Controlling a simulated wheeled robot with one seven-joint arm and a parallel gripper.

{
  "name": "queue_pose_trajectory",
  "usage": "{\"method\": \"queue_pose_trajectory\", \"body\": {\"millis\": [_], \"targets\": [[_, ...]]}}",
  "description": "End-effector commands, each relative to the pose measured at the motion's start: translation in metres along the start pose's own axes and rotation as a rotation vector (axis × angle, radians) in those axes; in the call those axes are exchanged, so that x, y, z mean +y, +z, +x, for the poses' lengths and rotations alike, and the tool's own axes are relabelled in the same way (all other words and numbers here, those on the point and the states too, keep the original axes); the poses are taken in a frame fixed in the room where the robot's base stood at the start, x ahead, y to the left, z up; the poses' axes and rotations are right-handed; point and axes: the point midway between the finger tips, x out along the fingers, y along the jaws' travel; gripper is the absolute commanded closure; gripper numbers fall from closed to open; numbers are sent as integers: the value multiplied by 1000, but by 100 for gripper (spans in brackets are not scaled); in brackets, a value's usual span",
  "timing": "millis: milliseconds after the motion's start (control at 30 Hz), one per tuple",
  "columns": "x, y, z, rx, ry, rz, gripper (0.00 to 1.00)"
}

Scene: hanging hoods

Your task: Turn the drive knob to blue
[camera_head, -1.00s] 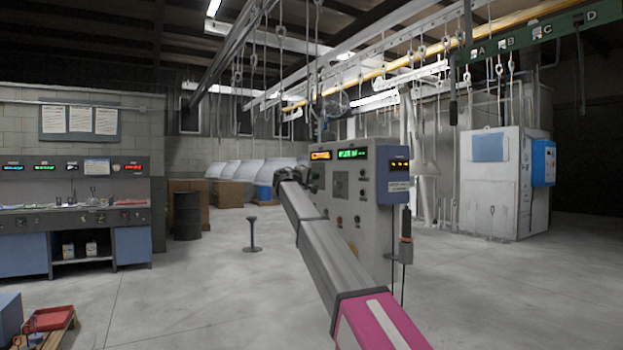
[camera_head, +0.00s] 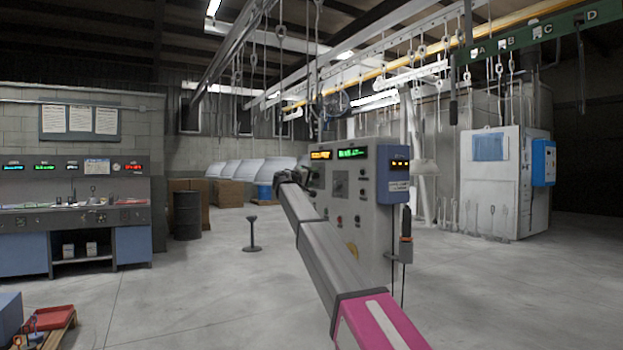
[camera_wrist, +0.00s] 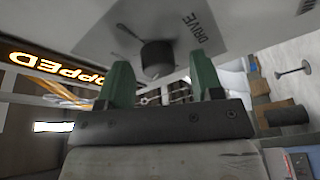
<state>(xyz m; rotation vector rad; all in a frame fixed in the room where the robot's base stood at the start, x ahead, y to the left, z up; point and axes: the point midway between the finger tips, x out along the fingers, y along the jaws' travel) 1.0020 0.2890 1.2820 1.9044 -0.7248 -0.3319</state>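The drive knob (camera_wrist: 157,55) is a short black cylinder on a light plate marked DRIVE, seen from the wrist. My gripper (camera_wrist: 160,68) is open, with one green finger on each side of the knob in that view. A gap shows between each finger and the knob; I cannot tell how deep the fingertips reach. In the head view the grey control cabinet (camera_head: 372,222) stands at the centre, with my arm reaching to its left side. The knob and fingers are hidden there. A green display (camera_head: 352,153) on the cabinet shows text, perhaps starting with BLUE.
An orange display (camera_wrist: 55,68) beside the knob reads STOPPED, partly cut off. A handheld control (camera_head: 406,225) hangs at the cabinet's right side. A black drum (camera_head: 187,215) and a short post (camera_head: 252,234) stand to the left. Open floor lies around the cabinet.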

Motion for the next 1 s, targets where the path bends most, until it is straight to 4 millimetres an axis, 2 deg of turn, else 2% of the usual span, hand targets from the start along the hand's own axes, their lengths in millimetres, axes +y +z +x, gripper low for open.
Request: {"method": "queue_pose_trajectory", "body": {"millis": [267,467,667,900,1000], "targets": [[1,-1,0,1,2,-1,40],[1,0,-13,3,2,-1,40],[1,1,-43,3,2,-1,40],[1,1,-89,3,1,0,40],[0,0,-101,2,1,0,40]]}}
